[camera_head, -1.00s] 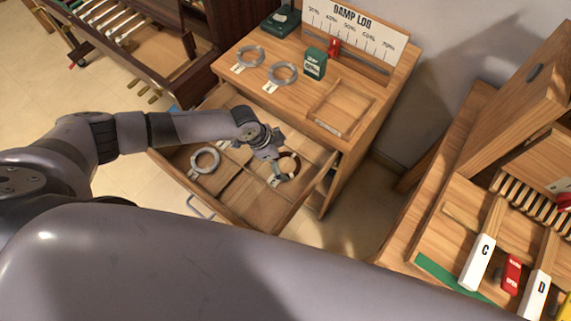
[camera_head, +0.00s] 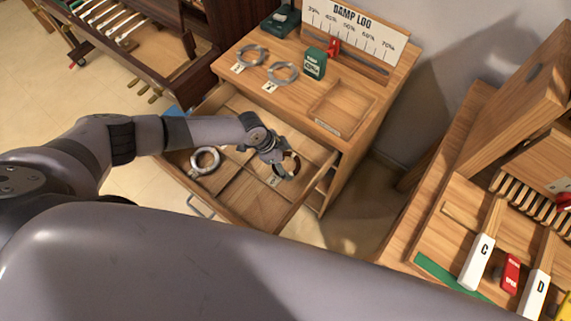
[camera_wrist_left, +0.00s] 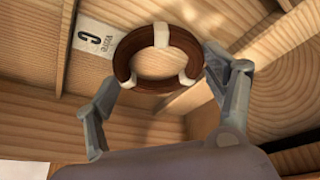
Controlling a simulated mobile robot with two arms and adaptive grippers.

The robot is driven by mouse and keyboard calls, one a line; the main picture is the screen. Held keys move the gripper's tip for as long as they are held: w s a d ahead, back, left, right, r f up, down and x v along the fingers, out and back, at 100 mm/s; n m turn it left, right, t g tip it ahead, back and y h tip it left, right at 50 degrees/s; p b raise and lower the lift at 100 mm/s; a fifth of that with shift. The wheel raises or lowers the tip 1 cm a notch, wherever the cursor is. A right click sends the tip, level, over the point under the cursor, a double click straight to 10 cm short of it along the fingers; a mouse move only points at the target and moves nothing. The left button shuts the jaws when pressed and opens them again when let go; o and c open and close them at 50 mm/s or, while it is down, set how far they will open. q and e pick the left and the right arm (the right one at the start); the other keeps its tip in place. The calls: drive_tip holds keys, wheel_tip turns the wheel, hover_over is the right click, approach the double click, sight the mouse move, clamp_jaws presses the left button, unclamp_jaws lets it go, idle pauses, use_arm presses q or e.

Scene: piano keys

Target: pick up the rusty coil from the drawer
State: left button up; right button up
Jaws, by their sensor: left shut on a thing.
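The rusty coil (camera_wrist_left: 160,57) is a dark brown ring with white wraps, seen in the left wrist view between the two fingers of my left gripper (camera_wrist_left: 166,86). The fingers are shut on its outer sides. In the head view, the coil (camera_head: 293,165) shows partly behind my left gripper (camera_head: 282,163), over the right part of the open drawer (camera_head: 236,211). It seems just above the drawer floor, but the exact gap is hard to tell. My right gripper is out of view.
A grey coil (camera_head: 205,160) lies in the drawer's left part. Two more grey coils (camera_head: 252,56) (camera_head: 283,73) and a green box (camera_head: 315,63) are on the cabinet top. Wooden dividers (camera_head: 236,180) split the drawer. A wooden unit with labelled blocks (camera_head: 478,262) stands at the right.

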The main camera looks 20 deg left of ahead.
use_arm(q)
drive_tip(key=c, duration=0.6)
